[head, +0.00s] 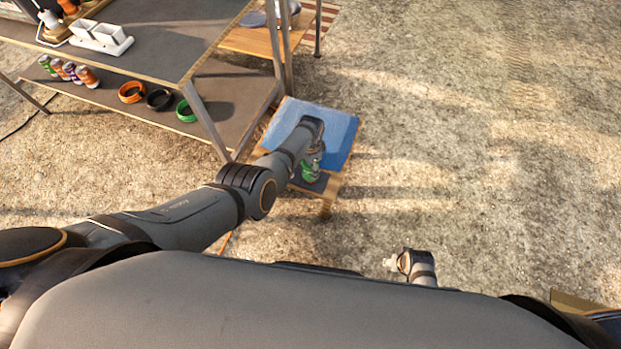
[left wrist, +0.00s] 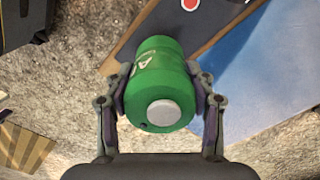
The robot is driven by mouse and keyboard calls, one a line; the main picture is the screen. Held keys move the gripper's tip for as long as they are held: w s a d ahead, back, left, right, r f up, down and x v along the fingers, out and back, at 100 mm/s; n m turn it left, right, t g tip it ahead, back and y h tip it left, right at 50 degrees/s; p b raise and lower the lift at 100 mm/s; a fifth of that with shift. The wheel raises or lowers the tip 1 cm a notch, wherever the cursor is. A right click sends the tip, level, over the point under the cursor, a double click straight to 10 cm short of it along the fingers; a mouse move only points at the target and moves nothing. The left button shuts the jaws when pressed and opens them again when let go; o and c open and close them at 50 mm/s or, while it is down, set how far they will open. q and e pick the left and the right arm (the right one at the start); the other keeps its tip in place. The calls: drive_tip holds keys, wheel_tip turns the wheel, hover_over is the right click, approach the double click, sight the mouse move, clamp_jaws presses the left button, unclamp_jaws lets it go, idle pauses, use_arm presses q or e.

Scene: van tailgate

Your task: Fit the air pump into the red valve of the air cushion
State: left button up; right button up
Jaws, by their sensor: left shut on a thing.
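The air pump is a green cylinder with a grey round button on its end. It shows in the left wrist view (left wrist: 160,80) and small in the head view (head: 310,174). My left gripper (left wrist: 160,100) is shut around its sides; in the head view (head: 314,160) the wrist partly hides it. The air cushion is blue and lies flat on a low stand in the head view (head: 342,122); it also fills the right of the left wrist view (left wrist: 265,75). A red disc with a pale rim, apparently the valve (left wrist: 192,4), shows at the top edge, apart from the pump.
A grey two-level table (head: 150,45) stands at the upper left. Its lower shelf holds several cans (head: 68,72) and coloured rings (head: 160,99). My right gripper (head: 391,262) shows small at the bottom; its jaws are unclear. Gravel right of the stand is clear.

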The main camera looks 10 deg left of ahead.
use_arm(q)
drive_tip(key=shift+f+b, duration=1.45)
drive_tip(key=shift+f, duration=0.2)
drive_tip(key=o, duration=1.5)
wheel_tip(320, 180, up, 5)
drive_tip(key=p, duration=0.5)
drive_tip(key=shift+r, duration=0.1)
drive_tip(key=d, duration=0.1)
drive_tip(key=f+b, duration=0.1)
drive_tip(key=d+b, duration=0.1)
drive_tip(key=shift+s+d+f, duration=0.25)
drive_tip(key=shift+d+f, duration=0.05)
drive_tip(key=shift+f, duration=0.1)
wheel_tip(320, 180, up, 27)
drive_tip(key=a+p, duration=0.1)
drive_tip(key=p, duration=2.4)
drive_tip(key=shift+w+a, duration=0.15)
drive_tip(key=shift+a, duration=0.05)
